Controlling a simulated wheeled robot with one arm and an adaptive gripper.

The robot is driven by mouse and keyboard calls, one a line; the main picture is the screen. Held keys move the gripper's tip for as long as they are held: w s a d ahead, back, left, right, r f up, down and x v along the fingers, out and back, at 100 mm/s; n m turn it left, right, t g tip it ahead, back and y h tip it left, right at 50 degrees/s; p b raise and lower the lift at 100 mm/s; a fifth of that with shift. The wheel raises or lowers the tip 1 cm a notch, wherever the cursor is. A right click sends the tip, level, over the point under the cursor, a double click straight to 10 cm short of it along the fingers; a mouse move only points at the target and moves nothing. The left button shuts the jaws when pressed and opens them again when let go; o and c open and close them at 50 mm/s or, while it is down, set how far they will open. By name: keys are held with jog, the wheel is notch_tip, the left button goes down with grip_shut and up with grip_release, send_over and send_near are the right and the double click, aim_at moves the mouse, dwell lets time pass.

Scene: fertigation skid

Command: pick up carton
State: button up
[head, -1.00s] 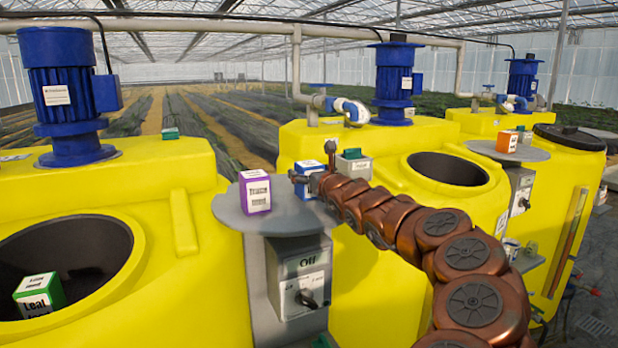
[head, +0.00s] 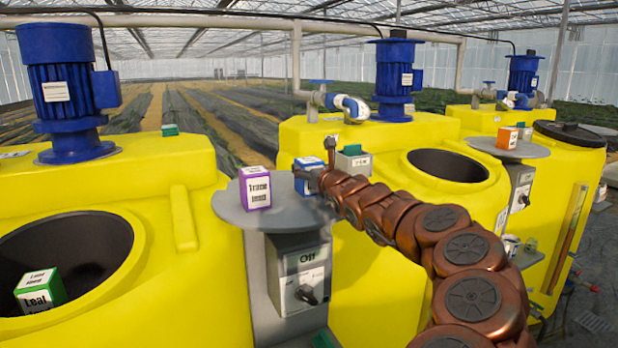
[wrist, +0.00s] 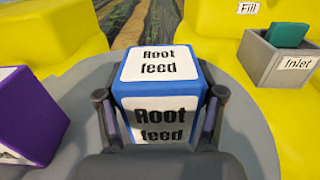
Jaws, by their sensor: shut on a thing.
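The blue-and-white "Root feed" carton (wrist: 160,98) is upright between my gripper's fingers in the wrist view, with its label towards the camera. My gripper (wrist: 160,115) is shut on it, one finger against each side. In the head view the carton (head: 305,181) shows at the back right of the round grey shelf (head: 285,214), partly hidden by my gripper (head: 314,172). I cannot tell whether its base touches the shelf. A purple-and-white "Trace feed" carton (head: 255,189) stands apart to its left on the same shelf; it also shows in the wrist view (wrist: 28,112).
A green "Leaf feed" carton (head: 40,289) sits in the left tank's opening. An orange carton (head: 507,139) stands on a farther shelf. A grey "Inlet" box (wrist: 280,58) is right of the held carton. Yellow tanks (head: 380,290) flank the shelf.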

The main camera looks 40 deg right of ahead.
aim_at(310, 161)
jog(key=shift+c, duration=1)
jog(key=shift+r+p, duration=1.2)
jog(key=shift+r, duration=0.7)
jog(key=shift+s+a+f+b, duration=0.15)
jog(key=shift+s+a+b, duration=0.4)
jog(key=shift+b, duration=0.3)
jog(key=s+a+r+b, duration=0.1)
jog(key=s+a+b, duration=0.6)
jog(key=s, duration=0.4)
jog(key=shift+s+a+r+b, duration=0.3)
jog(key=shift+a, duration=0.5)
